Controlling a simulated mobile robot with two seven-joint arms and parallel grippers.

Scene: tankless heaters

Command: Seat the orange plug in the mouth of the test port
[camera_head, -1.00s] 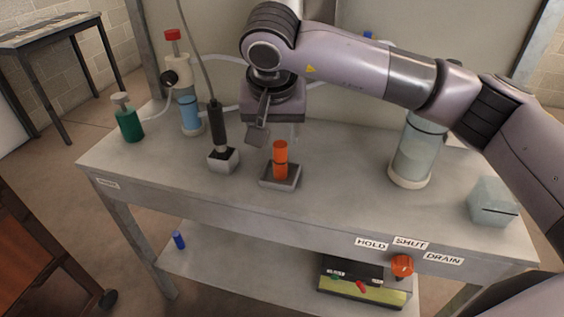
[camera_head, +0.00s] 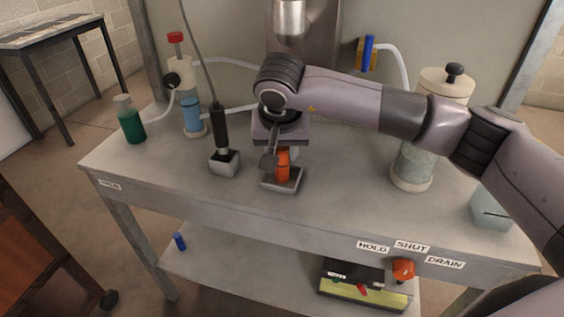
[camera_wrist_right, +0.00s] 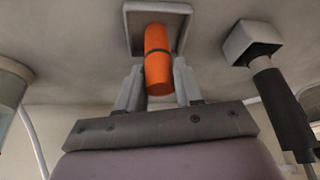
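The orange plug (camera_head: 283,165) stands upright in a small square grey holder (camera_head: 292,186) on the bench, partly hidden by my right gripper. My right gripper (camera_head: 276,160) has come down over it. In the right wrist view the plug (camera_wrist_right: 158,60), with a dark band round it, lies between the two fingers of the gripper (camera_wrist_right: 158,72). The fingers are apart, one on each side, with a small gap showing at the left finger; contact at the right finger is unclear. I cannot identify the test port for certain. My left gripper is out of view.
A black corded probe (camera_head: 219,130) stands in a grey block left of the plug. A blue-liquid cylinder (camera_head: 191,116) and green bottle (camera_head: 132,124) stand further left. A large clear canister (camera_head: 414,160) is right. A blue peg (camera_head: 369,50) is at the back. The front bench top is clear.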

